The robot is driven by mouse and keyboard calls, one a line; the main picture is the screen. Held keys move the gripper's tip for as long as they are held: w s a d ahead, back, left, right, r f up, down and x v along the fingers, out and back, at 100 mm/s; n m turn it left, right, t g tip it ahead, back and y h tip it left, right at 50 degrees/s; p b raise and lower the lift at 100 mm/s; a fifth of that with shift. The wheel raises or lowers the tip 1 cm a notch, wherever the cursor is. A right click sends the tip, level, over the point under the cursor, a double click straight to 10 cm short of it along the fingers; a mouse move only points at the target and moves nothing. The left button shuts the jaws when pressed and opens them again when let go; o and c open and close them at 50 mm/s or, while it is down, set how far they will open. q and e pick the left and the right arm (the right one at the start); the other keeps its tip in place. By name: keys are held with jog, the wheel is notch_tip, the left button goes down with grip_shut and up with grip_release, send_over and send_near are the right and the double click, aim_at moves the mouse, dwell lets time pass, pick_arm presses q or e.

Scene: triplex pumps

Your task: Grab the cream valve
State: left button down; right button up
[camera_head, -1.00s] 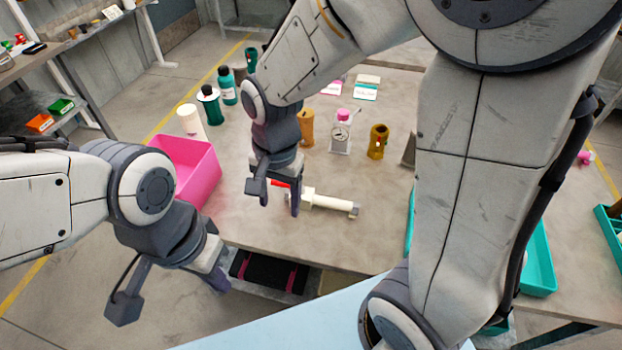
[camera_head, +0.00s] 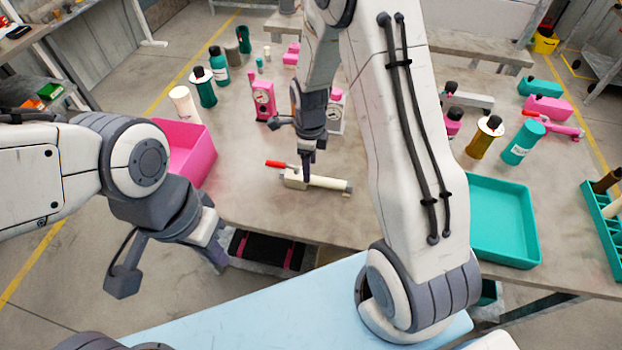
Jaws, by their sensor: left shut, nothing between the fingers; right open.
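The cream valve (camera_head: 322,182) lies on its side on the grey table, with a red handle at its left end. My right gripper (camera_head: 291,148) is open and empty. One of its fingers comes down in front of the valve's left part, close to the red handle; I cannot tell whether it touches. My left gripper (camera_head: 168,268) is shut and empty, low at the left, in front of the table edge and apart from the valve.
A pink bin (camera_head: 204,160) stands left of the valve. A teal tray (camera_head: 505,225) lies at the right, beyond my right arm. Several bottles stand further back. The tabletop just around the valve is clear.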

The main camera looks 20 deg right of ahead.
aim_at(312, 177)
jog(key=f, duration=0.2)
jog(key=f+p, duration=0.1)
jog(key=shift+s+d+f, duration=0.15)
jog(key=shift+s+f, duration=0.25)
jog(key=shift+f, duration=0.6)
jog(key=shift+w, duration=0.1)
grip_shut()
jog(key=shift+r, duration=0.1)
dwell(0.3)
